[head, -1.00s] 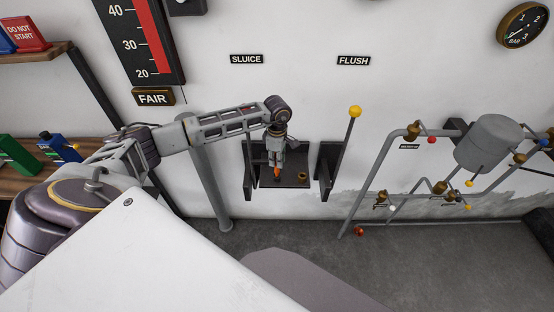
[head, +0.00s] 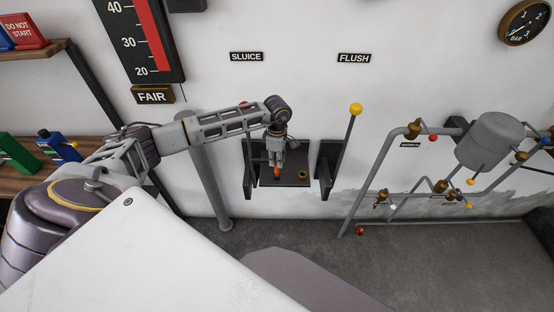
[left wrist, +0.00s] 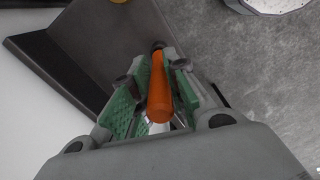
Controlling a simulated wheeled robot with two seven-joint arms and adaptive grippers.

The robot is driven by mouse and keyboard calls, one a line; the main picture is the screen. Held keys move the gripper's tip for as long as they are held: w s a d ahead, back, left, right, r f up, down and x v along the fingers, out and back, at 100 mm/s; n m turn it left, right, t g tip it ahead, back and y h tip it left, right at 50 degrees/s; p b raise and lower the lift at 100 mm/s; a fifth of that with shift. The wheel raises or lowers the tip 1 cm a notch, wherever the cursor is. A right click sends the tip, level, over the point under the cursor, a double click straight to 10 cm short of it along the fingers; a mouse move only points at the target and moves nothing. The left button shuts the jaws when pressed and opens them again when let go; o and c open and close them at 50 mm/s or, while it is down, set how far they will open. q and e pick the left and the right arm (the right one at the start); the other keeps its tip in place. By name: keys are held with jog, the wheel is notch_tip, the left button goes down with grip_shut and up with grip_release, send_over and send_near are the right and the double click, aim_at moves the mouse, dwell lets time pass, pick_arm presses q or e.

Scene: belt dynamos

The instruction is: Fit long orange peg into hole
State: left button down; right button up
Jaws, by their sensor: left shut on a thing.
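My left gripper (head: 277,162) points down over a dark shelf (head: 291,185) on the white wall. It is shut on the long orange peg (head: 277,172), whose lower end shows below the fingers. In the left wrist view the peg (left wrist: 159,90) lies lengthwise between the green finger pads. A small brass ring-like fitting (head: 303,175) sits on the shelf to the right of the peg, apart from it. I cannot see whether it is open inside. Whether the peg's tip touches the shelf is also unclear. My right gripper is not in view.
A dark bracket with a yellow-knobbed lever (head: 355,110) stands right of the shelf under the FLUSH sign (head: 354,58). A grey vertical pipe (head: 211,178) stands to the left. Grey pipework with a tank (head: 489,142) is farther right.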

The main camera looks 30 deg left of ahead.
pick_arm(q)
jog(key=shift+r, duration=0.15)
jog(key=shift+r, duration=0.4)
jog(key=shift+r+p, duration=0.1)
jog(key=shift+p, duration=0.2)
jog(key=shift+b, duration=0.45)
dwell(1.9)
jog(key=shift+f+b, duration=0.3)
jog(key=shift+f, duration=0.15)
jog(key=shift+f, duration=0.3)
jog(key=c, duration=1.3)
grip_release()
jog(key=shift+s, duration=0.1)
jog(key=shift+c, duration=0.2)
jog(key=shift+f, duration=0.1)
